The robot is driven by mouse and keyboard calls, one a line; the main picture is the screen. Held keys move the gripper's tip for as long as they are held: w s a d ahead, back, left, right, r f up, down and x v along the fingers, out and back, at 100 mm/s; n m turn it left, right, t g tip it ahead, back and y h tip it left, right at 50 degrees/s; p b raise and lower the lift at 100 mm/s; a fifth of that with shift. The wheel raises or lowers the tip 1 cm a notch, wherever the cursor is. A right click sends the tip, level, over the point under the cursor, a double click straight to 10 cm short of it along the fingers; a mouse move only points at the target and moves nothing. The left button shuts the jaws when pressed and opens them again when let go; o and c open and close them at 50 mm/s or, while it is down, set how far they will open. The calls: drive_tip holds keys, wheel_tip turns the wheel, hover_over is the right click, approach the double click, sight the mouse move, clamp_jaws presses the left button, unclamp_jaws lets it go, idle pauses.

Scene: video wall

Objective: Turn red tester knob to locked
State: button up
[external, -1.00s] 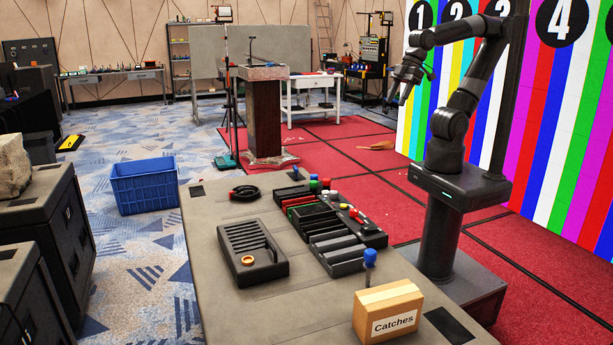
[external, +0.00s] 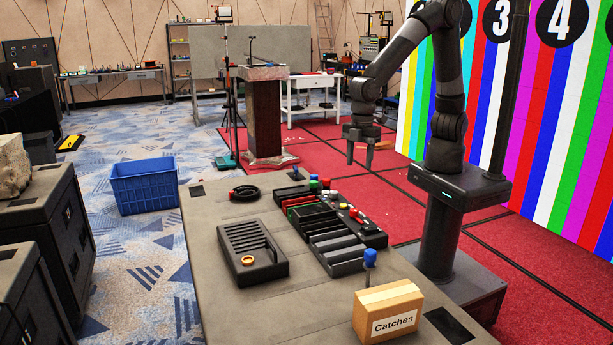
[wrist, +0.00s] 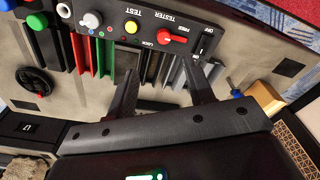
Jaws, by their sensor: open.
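The red tester knob (wrist: 165,36) sits on a dark panel (wrist: 115,20) marked TESTER at the top of the wrist view. Its bar points right, near the FREE label; the LOCK label is at its lower left. In the external view the red knob (external: 353,212) is a small spot on the dark tester box (external: 372,236) at the table's right edge. My gripper (external: 359,160) is open and empty, pointing down above and beyond the tester. In the wrist view its fingers (wrist: 160,75) are spread below the knob, apart from it.
Slotted trays (external: 325,240) adjoin the tester on the left. A grey slotted case (external: 252,250) lies further left. A cardboard Catches box (external: 388,312) and a blue-topped item (external: 370,258) stand in front.

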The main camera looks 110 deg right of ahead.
hover_over(354, 209)
wheel_tip(354, 209, down, 4)
drive_tip(key=f, duration=0.1)
drive_tip(key=shift+n, duration=0.4)
wheel_tip(354, 209, down, 10)
drive_tip(key=shift+a, duration=0.15)
drive_tip(key=c, duration=1)
